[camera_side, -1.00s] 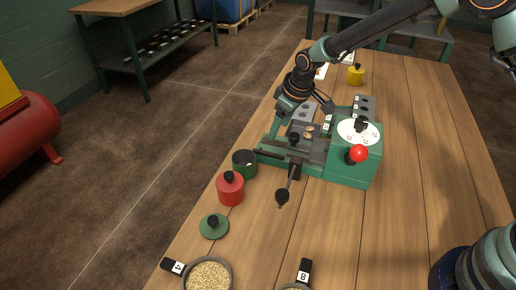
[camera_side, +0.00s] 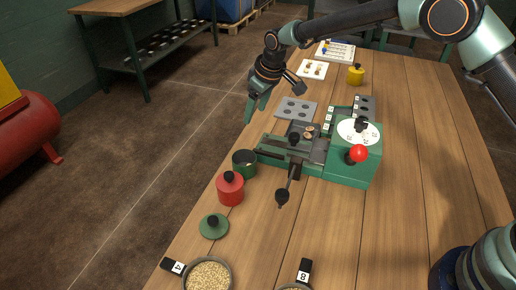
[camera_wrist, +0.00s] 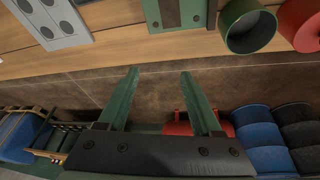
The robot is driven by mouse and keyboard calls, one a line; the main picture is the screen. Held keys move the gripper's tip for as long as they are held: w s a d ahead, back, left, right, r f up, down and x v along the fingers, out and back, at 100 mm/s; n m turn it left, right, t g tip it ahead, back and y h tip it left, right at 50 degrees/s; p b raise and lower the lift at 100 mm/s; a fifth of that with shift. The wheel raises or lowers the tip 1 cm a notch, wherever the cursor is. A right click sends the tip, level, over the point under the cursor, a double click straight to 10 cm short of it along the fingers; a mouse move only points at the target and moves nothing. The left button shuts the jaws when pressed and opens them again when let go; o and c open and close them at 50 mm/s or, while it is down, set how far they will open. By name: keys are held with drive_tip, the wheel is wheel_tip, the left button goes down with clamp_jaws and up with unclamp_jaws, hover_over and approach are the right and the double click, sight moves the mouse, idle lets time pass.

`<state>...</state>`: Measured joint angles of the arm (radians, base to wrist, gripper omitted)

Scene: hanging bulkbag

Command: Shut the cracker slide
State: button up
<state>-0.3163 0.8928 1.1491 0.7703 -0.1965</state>
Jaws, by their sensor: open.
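The green cracker (camera_side: 345,172) stands on the wooden table, with a white round dial on top and a red ball knob in front. A dark slide part with a black knob (camera_side: 294,138) sits on its left bed; I cannot tell exactly how far open it is. My gripper (camera_side: 250,114) hangs past the table's left edge, left of the cracker and apart from it, fingers pointing down. In the wrist view, its two green fingers (camera_wrist: 159,73) are spread with nothing between them, and the end of the cracker bed (camera_wrist: 180,12) shows at the top.
A green open pot (camera_side: 245,163), a red lidded pot (camera_side: 230,190) and a green lid (camera_side: 213,226) stand along the left edge. A grey plate with holes (camera_side: 296,108) lies behind the cracker. A black-knobbed lever (camera_side: 282,197) sticks out forward.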

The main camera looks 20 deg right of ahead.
drive_tip(key=s+d+r+m, duration=0.1)
drive_tip(key=s+d+r, duration=0.4)
drive_tip(key=r, duration=0.3)
drive_tip(key=s+d+r+m, duration=0.1)
drive_tip(key=s+d+r, duration=0.4)
drive_tip(key=r, duration=0.3)
drive_tip(key=s+d+m, duration=0.1)
drive_tip(key=s+d, duration=0.2)
drive_tip(key=s, duration=0.3)
drive_tip(key=s+d+m+t, duration=0.1)
drive_tip(key=s+d, duration=0.2)
drive_tip(key=s, duration=0.3)
drive_tip(key=s+d+m+t+h, duration=0.1)
drive_tip(key=s+d, duration=0.1)
drive_tip(key=s, duration=0.5)
drive_tip(key=shift+d+m, duration=0.4)
